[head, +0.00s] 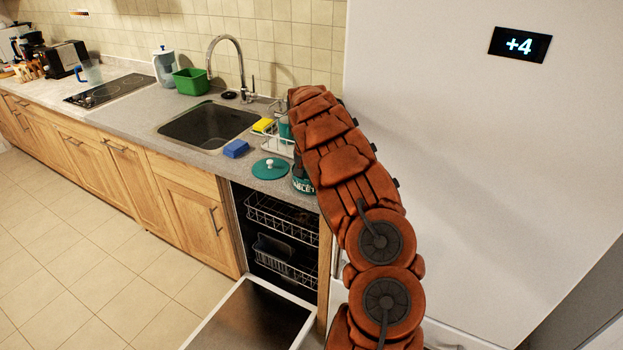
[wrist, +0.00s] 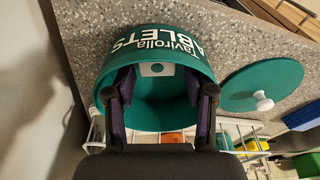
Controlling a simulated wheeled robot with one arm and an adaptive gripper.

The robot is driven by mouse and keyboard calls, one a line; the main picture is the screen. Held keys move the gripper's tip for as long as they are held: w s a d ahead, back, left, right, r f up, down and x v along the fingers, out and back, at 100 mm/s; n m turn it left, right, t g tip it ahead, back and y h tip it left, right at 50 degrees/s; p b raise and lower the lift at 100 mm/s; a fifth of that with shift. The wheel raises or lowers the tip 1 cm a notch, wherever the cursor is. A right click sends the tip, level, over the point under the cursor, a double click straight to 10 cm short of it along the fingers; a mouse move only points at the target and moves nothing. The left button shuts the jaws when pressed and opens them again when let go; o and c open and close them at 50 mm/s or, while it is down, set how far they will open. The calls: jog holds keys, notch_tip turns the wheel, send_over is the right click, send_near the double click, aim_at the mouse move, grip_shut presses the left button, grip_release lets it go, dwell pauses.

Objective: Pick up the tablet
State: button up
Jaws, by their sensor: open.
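In the head view the tub (head: 303,184) stands at the counter's front edge, mostly hidden by my arm, which also hides my gripper.
The tub's teal lid (wrist: 260,84) lies beside it on the counter. A blue block (head: 236,148), a yellow sponge (head: 263,125) and a wire dish rack (head: 277,143) are close by. The dishwasher (head: 280,235) below stands open, its door (head: 250,322) lowered. A tall white panel (head: 480,150) rises at right.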

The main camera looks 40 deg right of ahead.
jog(key=shift+d+f, duration=0.1)
jog(key=shift+f, duration=0.55)
jog(key=c, duration=0.6)
jog(key=shift+w+r, duration=0.1)
jog(key=shift+r, duration=0.05)
notch_tip(320, 180, up, 10)
jog(key=b, duration=0.3)
jog(key=shift+b, duration=0.3)
